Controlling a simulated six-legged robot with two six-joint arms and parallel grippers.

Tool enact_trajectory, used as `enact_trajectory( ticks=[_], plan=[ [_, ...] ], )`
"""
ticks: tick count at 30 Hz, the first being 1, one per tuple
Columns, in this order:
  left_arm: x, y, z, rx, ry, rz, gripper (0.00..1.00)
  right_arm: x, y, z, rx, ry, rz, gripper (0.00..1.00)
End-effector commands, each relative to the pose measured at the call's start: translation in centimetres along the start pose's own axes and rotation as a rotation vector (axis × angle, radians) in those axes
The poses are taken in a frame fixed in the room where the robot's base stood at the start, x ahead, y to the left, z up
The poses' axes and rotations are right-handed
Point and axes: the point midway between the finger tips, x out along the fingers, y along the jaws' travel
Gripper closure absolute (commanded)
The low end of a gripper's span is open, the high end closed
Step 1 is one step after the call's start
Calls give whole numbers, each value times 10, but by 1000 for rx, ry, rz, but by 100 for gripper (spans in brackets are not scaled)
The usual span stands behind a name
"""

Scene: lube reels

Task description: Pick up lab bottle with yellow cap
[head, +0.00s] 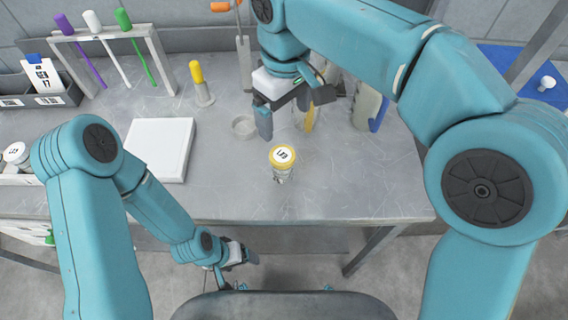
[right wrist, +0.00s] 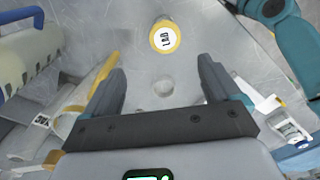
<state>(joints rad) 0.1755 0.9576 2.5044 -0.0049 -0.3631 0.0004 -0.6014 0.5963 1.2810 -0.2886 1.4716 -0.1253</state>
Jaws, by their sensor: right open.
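The lab bottle with yellow cap (head: 282,163) stands upright on the grey bench near its front edge in the head view. Its white label on top carries dark print. In the right wrist view the bottle (right wrist: 165,37) is beyond the fingertips, near the top edge. My right gripper (head: 289,112) is open and empty above the bench, behind the bottle and apart from it. In the right wrist view its two dark fingers (right wrist: 162,82) are spread with bench between them. My left gripper (head: 240,255) hangs low in front of the bench edge; its jaws are too small to read.
A small clear dish (head: 244,127) sits behind and left of the bottle. A white square plate (head: 158,150) lies left. A rack (head: 108,40) with coloured tools and a yellow-topped tool (head: 201,84) stand behind. A jug (head: 368,106) stands at right. Bench around the bottle is clear.

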Motion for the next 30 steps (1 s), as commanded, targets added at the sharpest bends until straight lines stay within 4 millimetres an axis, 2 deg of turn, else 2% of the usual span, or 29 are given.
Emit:
enact_trajectory(
  ticks=[3,9,12,19,25,30],
  plan=[
    [4,-2,0,0,-1,0,22,29,-2,3,-1,-6,-2,10],
    [6,-2,0,-1,0,0,22,74,-4,5,0,-5,-1,10],
    [6,-2,0,0,0,0,22,89,-4,4,0,-4,-1,10],
    [4,-2,0,-1,0,0,22,107,-4,3,-2,-4,-2,10],
    [0,0,0,-1,0,0,22,140,-6,4,0,-4,-1,10],
    [0,0,0,0,0,0,22,150,-6,2,-1,-1,-1,10]
  ],
)
